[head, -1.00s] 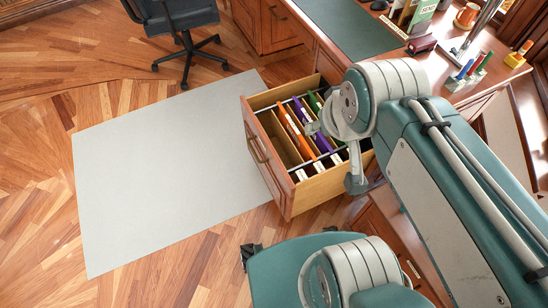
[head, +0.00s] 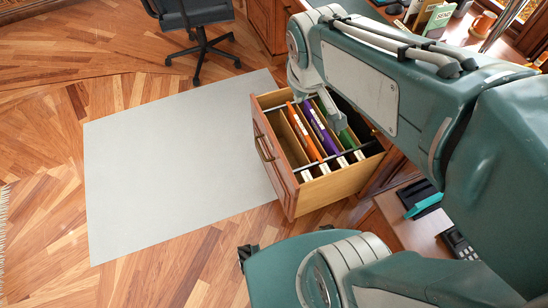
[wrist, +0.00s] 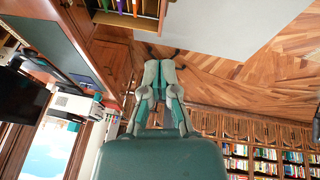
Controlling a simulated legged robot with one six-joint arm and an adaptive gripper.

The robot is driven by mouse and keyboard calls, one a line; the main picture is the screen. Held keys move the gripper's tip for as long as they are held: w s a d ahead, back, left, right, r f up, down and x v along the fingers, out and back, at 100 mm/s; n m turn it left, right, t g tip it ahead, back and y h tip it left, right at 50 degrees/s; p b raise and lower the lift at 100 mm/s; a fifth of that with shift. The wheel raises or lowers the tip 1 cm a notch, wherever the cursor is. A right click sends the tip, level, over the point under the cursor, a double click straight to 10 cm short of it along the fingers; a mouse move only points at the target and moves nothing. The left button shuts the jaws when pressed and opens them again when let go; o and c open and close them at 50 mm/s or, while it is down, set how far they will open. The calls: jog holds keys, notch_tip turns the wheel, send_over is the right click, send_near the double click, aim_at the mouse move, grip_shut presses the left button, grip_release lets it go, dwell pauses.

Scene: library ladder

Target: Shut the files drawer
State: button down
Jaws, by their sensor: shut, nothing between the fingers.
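The files drawer (head: 345,184) is pulled well out of the wooden desk in the head view. It holds orange, purple and green hanging files, and its front panel (head: 280,165) with a metal handle (head: 264,149) faces left. Part of the drawer also shows at the top of the wrist view (wrist: 128,22). My gripper (wrist: 160,66) is shut and empty in the wrist view, with the drawer beyond it and a little left. In the head view my forearm and wrist hang over the drawer's far side and hide part of it; the fingertips are not clear there.
A black office chair (head: 195,18) stands behind the drawer to the left. A pale grey mat (head: 180,160) covers clear floor left of the drawer front. The desk top holds books (head: 437,18) and a mug (head: 484,22). Bookshelves (wrist: 265,158) line the wrist view's lower right.

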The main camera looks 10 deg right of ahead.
jog(key=w+a+f+n+g+h, duration=0.15)
jog(key=w+f+n, duration=0.25)
jog(key=w+f, duration=0.5)
jog(key=w+a+f+n+g, duration=0.1)
jog(key=w+a+f+n, duration=0.1)
jog(key=w+f+n, duration=0.55)
jog(key=w+a+f+n+g, duration=0.1)
jog(key=a+f+n, duration=0.1)
jog(key=f, duration=1.2)
jog(key=a+f+n+g, duration=0.1)
jog(key=a+f+n, duration=0.15)
jog(key=f, duration=1.25)
jog(key=w+d+f, duration=0.1)
jog(key=d+f, duration=0.6)
jog(key=f, duration=0.2)
jog(key=shift+f, duration=0.25)
jog(key=shift+d+t+h, duration=0.25)
